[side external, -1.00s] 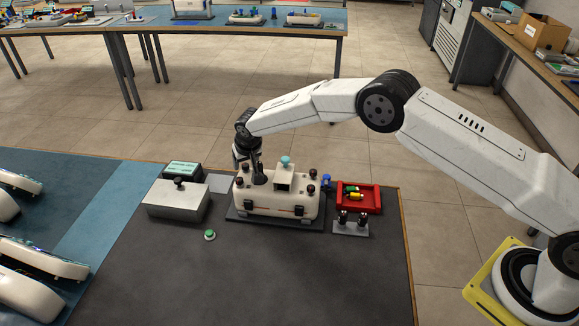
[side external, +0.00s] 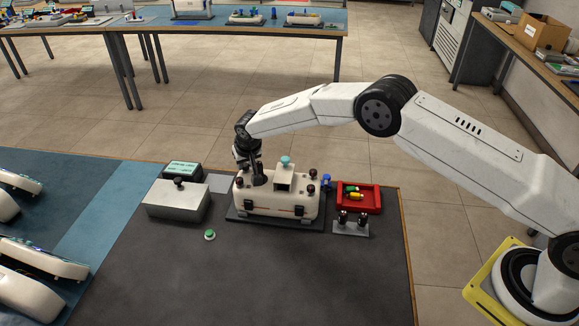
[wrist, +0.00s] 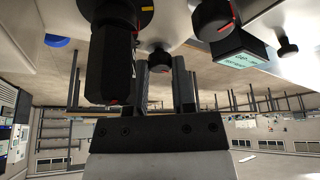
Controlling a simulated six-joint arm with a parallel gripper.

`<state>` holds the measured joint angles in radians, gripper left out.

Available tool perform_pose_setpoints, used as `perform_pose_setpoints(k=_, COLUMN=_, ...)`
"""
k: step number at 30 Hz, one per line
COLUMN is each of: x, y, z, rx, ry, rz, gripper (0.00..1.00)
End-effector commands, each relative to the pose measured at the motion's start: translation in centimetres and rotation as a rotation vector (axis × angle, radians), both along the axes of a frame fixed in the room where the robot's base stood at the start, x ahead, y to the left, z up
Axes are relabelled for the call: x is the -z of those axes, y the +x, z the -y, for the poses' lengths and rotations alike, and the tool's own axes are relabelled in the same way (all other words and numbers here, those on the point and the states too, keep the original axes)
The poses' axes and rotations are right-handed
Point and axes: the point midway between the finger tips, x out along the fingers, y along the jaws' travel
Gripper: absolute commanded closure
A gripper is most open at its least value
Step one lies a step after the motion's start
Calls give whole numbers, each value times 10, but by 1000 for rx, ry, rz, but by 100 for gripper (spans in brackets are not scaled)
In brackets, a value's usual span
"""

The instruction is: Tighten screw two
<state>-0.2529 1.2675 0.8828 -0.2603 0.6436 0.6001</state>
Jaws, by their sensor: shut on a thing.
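The white device (side external: 268,205) sits on a dark plate on the table, with black knob-like screws near its corners, such as the front right one (side external: 299,210). No label shows which is screw two. My gripper (side external: 257,178) points down over the device's back left part and is shut on a black piece, apparently a screw knob; the jaws hide most of it. In the wrist view, a large black knob (wrist: 108,65) with a red mark stands at the jaws, left of centre. Another red-marked knob (wrist: 213,18) and a smaller knob (wrist: 160,62) show nearby.
A teal knob (side external: 286,160) tops the device. A grey box (side external: 176,203) and small screen (side external: 183,170) stand left, a green button (side external: 210,235) in front. A red tray (side external: 373,206), blue piece (side external: 326,181) and grey stand (side external: 350,229) are right. The front table is clear.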

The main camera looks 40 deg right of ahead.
Motion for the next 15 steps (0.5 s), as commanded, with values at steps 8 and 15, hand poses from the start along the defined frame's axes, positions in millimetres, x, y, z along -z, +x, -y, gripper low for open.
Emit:
perform_pose_setpoints(k=8, x=0, y=0, z=-1, rx=63, ry=-2, rz=-2, gripper=100)
perform_pose_setpoints(k=15, x=1, y=0, z=-2, rx=187, ry=-2, rz=-2, gripper=100)
